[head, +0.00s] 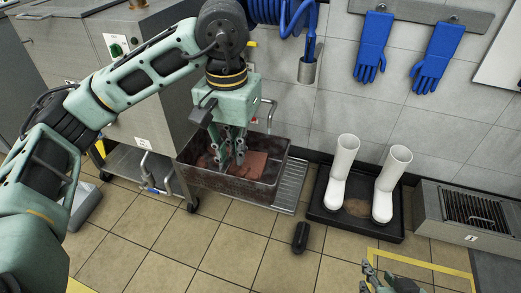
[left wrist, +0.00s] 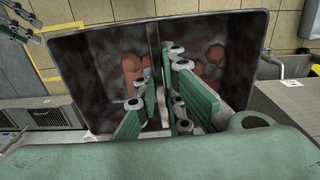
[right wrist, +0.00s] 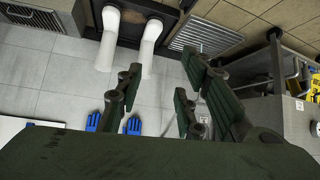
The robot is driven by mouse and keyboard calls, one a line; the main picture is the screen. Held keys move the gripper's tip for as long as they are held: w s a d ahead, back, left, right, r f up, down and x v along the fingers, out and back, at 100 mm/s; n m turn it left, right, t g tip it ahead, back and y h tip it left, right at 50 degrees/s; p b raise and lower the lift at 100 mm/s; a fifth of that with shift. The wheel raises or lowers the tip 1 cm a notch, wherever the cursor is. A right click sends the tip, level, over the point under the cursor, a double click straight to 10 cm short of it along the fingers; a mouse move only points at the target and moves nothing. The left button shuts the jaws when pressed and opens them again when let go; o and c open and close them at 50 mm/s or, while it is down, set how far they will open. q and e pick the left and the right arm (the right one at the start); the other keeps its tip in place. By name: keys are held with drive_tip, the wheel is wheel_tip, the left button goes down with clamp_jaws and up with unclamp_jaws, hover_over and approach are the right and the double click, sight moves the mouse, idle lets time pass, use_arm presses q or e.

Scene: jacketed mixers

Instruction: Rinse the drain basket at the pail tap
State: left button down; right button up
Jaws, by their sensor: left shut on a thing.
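The drain basket (head: 232,184) is a dark, stained rectangular bin with reddish-brown lumps inside. It is beside the floor grating, at the foot of the steel cabinet; I cannot tell whether it touches the floor. My left gripper (head: 229,160) reaches down into it and is shut on a thin grey bar across its middle, seen in the left wrist view (left wrist: 157,75). The fingers hide part of the bar.
White boots (head: 342,172) stand in a black tray (head: 330,212) right of the grating (head: 290,187). A small black object (head: 301,237) lies on the tiles. A steel floor unit (head: 462,212) is at right. Blue gloves (head: 373,47) hang on the wall. The front floor is mostly clear.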

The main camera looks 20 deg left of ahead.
idle(0.4)
use_arm(q)
drive_tip(key=shift+w+a, duration=0.15)
drive_tip(key=shift+a, duration=0.3)
use_arm(e)
drive_tip(key=shift+w+a+r+t, duration=0.25)
drive_tip(key=shift+w+r+t, duration=0.15)
drive_tip(key=shift+w+r, duration=0.3)
use_arm(q)
drive_tip(key=shift+d, duration=0.2)
use_arm(e)
drive_tip(key=shift+f, duration=0.1)
use_arm(q)
drive_tip(key=shift+d, duration=0.35)
use_arm(e)
drive_tip(key=shift+s+d+f, duration=0.1)
drive_tip(key=shift+s, duration=0.05)
use_arm(q)
drive_tip(key=shift+a, duration=0.1)
